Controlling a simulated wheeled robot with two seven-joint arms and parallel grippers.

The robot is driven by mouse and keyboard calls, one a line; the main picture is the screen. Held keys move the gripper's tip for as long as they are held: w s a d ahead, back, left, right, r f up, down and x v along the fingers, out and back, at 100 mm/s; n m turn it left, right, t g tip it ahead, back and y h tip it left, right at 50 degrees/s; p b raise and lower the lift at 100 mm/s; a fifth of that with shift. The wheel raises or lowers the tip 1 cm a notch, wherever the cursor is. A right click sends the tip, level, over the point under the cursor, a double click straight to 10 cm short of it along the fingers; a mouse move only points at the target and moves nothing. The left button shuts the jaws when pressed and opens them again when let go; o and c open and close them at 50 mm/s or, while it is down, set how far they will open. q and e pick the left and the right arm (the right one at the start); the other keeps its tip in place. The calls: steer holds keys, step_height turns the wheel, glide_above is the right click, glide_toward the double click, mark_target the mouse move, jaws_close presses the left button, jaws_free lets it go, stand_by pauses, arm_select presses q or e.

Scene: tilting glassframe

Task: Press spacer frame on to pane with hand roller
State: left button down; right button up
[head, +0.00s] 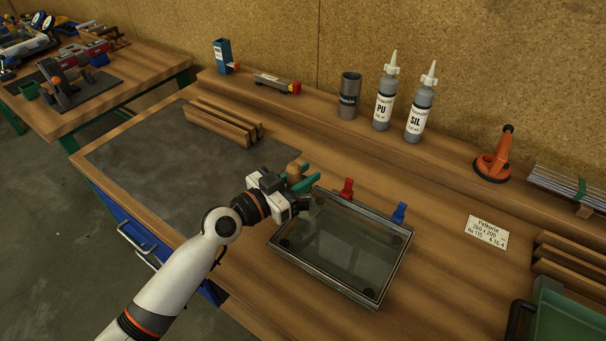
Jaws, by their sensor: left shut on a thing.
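The glass pane (345,247) lies on the bench at the centre, with a dark frame (328,281) running around its edge. I cannot tell the spacer frame apart from the other edge layers. My left gripper (301,184) is at the pane's far left corner, shut on what appears to be the hand roller (294,170). Its rounded wooden handle sticks up between the teal fingers; the roller end is mostly hidden. I cannot tell whether it touches the frame. My right gripper is not in view.
A red clamp (346,188) and a blue clamp (399,212) stand at the pane's far edge. Two bottles (383,108) (419,118), a grey cup (349,98) and an orange suction lifter (493,160) stand on the back ledge. A green crate (570,315) is at front right. The dark mat (165,165) is mostly clear.

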arm_select(q)
steer(key=shift+f+b, duration=0.45)
steer(key=shift+b, duration=0.15)
stand_by(0.9)
steer(key=shift+s+f, duration=0.1)
steer(key=shift+f, duration=0.1)
stand_by(0.5)
step_height(320, 180, up, 7)
steer(key=p, duration=0.5)
steer(key=shift+r, duration=0.15)
